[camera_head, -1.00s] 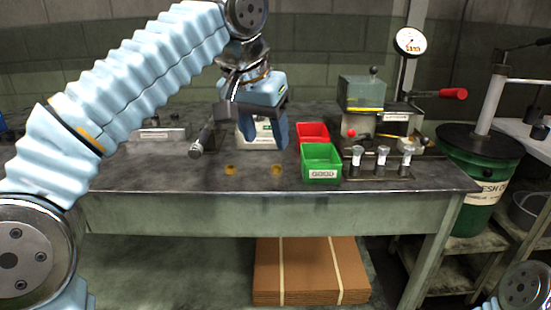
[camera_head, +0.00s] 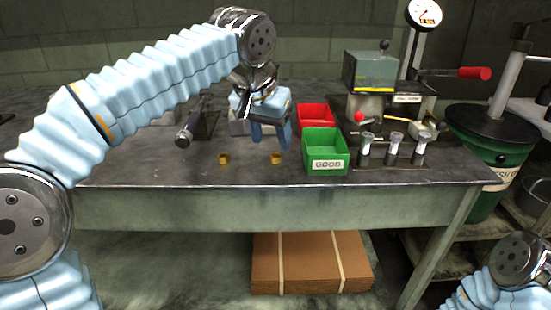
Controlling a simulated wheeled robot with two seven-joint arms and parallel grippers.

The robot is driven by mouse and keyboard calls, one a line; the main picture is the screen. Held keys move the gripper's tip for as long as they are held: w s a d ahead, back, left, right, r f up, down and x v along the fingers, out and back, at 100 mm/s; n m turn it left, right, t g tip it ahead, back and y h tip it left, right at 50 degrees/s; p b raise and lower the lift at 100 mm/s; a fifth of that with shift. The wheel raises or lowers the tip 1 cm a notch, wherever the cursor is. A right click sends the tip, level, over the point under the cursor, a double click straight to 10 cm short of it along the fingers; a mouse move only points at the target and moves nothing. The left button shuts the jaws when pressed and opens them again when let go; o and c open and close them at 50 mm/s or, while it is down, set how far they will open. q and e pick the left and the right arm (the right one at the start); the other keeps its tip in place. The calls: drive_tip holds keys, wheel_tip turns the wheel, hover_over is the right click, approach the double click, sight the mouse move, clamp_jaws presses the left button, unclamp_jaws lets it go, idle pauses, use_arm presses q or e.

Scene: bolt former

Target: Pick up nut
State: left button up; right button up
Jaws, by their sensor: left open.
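Two small brass nuts lie on the dark bench top near its front edge in the head view. One nut (camera_head: 224,159) is left of my left gripper, and the other nut (camera_head: 276,158) is just below its fingertips in the picture. My left gripper (camera_head: 271,143) points down with its blue fingers apart and nothing between them. It appears to be above the bench, close to the right nut; the exact gap is hard to tell. My right gripper is out of view; only part of my right arm shows at the lower right corner.
A green bin (camera_head: 326,165) marked GOOD stands right of the nuts, with a red bin (camera_head: 315,116) behind it. Several upright bolts (camera_head: 394,150) stand further right, before a press (camera_head: 370,75). A dark tool (camera_head: 188,134) lies left. The bench front (camera_head: 150,178) is clear.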

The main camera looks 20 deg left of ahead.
sight(274, 162)
use_arm(q)
drive_tip(key=x, duration=0.4)
drive_tip(key=shift+w+f, duration=0.2)
drive_tip(key=shift+f, duration=0.15)
drive_tip(key=shift+c, duration=0.3)
clamp_jaws()
